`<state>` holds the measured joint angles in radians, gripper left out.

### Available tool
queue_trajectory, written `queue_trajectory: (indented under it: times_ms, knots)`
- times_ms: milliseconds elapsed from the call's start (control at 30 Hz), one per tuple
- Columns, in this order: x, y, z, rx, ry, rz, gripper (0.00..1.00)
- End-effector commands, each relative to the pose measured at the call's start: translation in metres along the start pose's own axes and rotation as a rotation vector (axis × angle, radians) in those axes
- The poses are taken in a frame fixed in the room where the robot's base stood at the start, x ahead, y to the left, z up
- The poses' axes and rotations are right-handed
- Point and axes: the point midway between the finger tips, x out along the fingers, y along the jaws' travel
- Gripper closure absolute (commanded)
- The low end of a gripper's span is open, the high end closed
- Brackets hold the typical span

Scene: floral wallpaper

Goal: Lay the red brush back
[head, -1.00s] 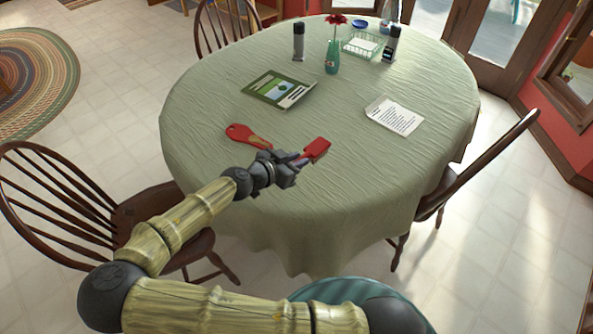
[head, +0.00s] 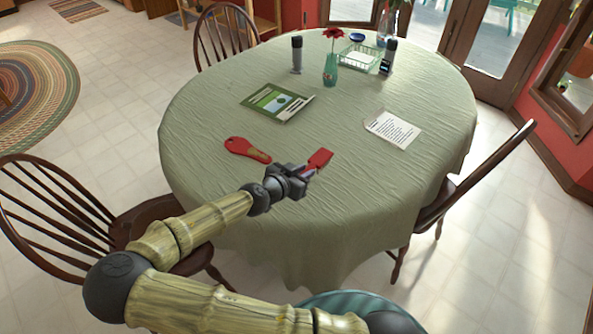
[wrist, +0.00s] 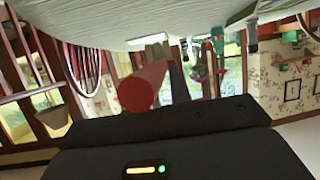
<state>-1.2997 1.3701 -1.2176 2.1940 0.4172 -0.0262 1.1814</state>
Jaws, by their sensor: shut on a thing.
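The red brush (head: 319,159) is in my gripper (head: 303,172), over the near middle part of the table. I cannot tell whether the brush touches the cloth. A red paddle-shaped thing with a tan patch (head: 247,149) lies on the table, left of my gripper and apart from it.
The table (head: 210,115) has a pale green cloth. A green booklet (head: 277,101) and a white printed sheet (head: 392,129) lie farther back. Chairs surround the table.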

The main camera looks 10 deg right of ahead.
Motion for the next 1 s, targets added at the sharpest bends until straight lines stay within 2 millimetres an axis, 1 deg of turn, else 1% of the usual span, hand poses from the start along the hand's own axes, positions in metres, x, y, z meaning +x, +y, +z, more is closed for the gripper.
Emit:
queue_trajectory:
  times_ms: [33,200,400,533,700,1000]
  knots:
    - [0.01,0.004,0.003,-0.006,-0.003,-0.021,1.0]
    - [0.033,0.01,0.014,-0.05,-0.004,-0.127,1.0]
    - [0.048,0.011,0.024,-0.103,-0.004,-0.264,1.0]
    - [0.051,0.01,0.025,-0.141,-0.003,-0.362,1.0]
    - [0.045,0.004,0.018,-0.185,0.0,-0.468,1.0]
    - [0.042,0.001,0.016,-0.206,0.003,-0.501,1.0]
